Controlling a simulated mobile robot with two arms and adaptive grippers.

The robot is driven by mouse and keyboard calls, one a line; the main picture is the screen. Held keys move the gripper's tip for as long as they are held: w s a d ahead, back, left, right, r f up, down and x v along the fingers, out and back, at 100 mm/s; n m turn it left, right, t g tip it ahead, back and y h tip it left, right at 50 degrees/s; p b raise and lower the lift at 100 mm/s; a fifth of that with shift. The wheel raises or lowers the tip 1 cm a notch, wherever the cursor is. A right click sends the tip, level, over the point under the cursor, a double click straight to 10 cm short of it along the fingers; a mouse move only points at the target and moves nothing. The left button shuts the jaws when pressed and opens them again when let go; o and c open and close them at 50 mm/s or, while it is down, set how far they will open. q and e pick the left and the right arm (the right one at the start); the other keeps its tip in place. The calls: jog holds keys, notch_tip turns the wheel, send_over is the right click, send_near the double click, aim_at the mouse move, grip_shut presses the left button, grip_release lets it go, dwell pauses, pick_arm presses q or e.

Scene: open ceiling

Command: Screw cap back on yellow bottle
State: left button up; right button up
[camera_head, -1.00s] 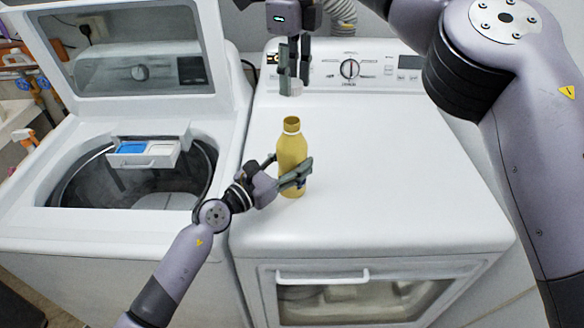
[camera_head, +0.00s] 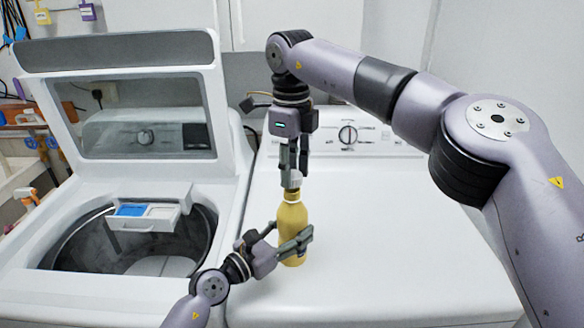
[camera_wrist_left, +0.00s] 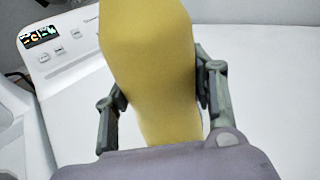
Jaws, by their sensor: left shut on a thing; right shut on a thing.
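The yellow bottle (camera_head: 292,226) stands upright on top of the white dryer. My left gripper (camera_head: 291,243) is shut around its body from the left side. In the left wrist view the bottle (camera_wrist_left: 155,70) fills the space between the two fingers of my left gripper (camera_wrist_left: 160,95). My right gripper (camera_head: 292,165) points straight down above the bottle and is shut on the small white cap (camera_head: 291,181). The cap is at the bottle's mouth, in line with the neck. Whether the cap touches the neck or its thread is engaged, I cannot tell.
The dryer top (camera_head: 390,235) is clear around the bottle, with its control panel (camera_head: 347,136) behind. To the left is an open washer with a raised lid (camera_head: 130,120) and a pulled-out detergent drawer (camera_head: 143,218). My right arm spans the upper right.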

jog(key=shift+f, duration=0.9)
jog(key=shift+f, duration=0.55)
jog(key=n, duration=3.4)
